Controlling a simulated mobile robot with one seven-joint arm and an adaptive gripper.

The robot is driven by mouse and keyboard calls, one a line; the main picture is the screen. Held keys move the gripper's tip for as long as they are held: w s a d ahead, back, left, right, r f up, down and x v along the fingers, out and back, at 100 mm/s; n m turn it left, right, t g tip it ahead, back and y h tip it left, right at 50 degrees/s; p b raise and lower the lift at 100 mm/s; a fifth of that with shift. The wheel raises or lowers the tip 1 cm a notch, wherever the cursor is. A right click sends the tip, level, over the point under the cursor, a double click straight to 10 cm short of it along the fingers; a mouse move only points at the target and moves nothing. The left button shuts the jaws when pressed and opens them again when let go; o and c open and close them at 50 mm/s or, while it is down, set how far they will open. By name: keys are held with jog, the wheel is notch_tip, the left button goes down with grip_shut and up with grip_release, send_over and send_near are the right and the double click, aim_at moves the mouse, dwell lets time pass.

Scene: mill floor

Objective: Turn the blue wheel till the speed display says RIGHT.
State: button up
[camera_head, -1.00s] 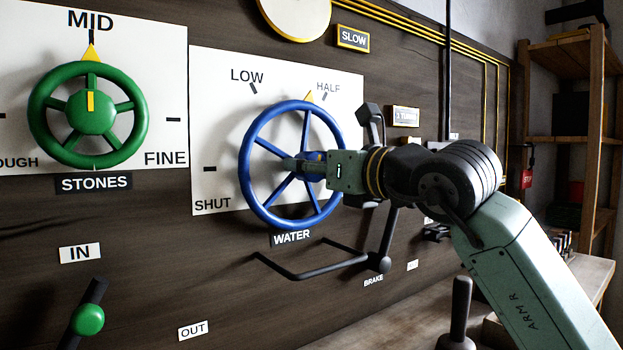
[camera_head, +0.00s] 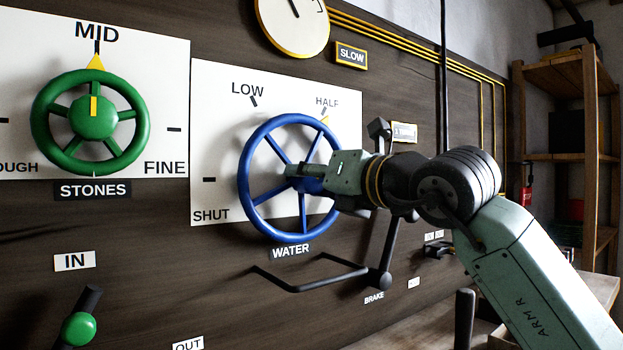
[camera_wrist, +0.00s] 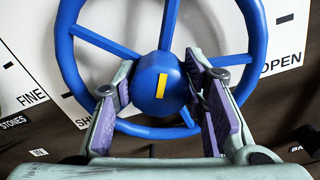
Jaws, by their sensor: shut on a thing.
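The blue wheel (camera_head: 250,205) is mounted on a white plate in the head view. Its yellow pointer (camera_head: 325,120) is at the HALF mark. In the wrist view, the wheel's rim (camera_wrist: 62,40) surrounds a blue hub with a yellow stripe. My gripper (camera_head: 298,172) is at the hub, and the wrist view shows its fingers (camera_wrist: 158,68) on either side, shut on it. The speed display (camera_head: 351,55) reads SLOW. A round dial (camera_head: 292,22) above it is cut off by the top edge.
A green STONES wheel (camera_head: 93,118) stands to the left, its pointer at MID. A green-knobbed lever (camera_head: 79,328) is at lower left. A wooden shelf (camera_head: 560,75) stands at right.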

jog(key=o, duration=1.2)
jog(key=shift+c, duration=0.2)
jog(key=shift+s+d, duration=0.1)
jog(key=v, duration=1.1)
jog(key=shift+s+d, duration=0.2)
jog(key=shift+s, duration=0.15)
